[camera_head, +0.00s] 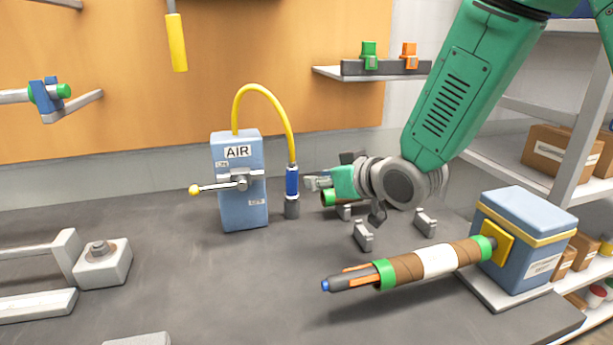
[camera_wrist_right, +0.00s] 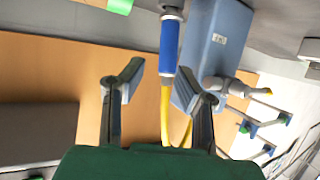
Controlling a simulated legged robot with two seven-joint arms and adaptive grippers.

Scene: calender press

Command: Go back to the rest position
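My right gripper (camera_head: 314,182) is in the middle of the head view, just right of the blue air hose fitting (camera_head: 292,180). In the right wrist view its fingers (camera_wrist_right: 158,78) are spread apart with nothing between the pads. The blue fitting (camera_wrist_right: 169,48) shows there above the gap between the fingertips, with the yellow hose beyond. I cannot tell whether a finger touches it. My left gripper is in neither view.
A blue AIR box (camera_head: 238,205) with a lever stands left of the fitting. Grey support blocks (camera_head: 363,237) stand below my right arm. A banded roller (camera_head: 437,262) juts left from a blue box (camera_head: 525,235). A shelf (camera_head: 385,68) is behind. The front-middle bench is clear.

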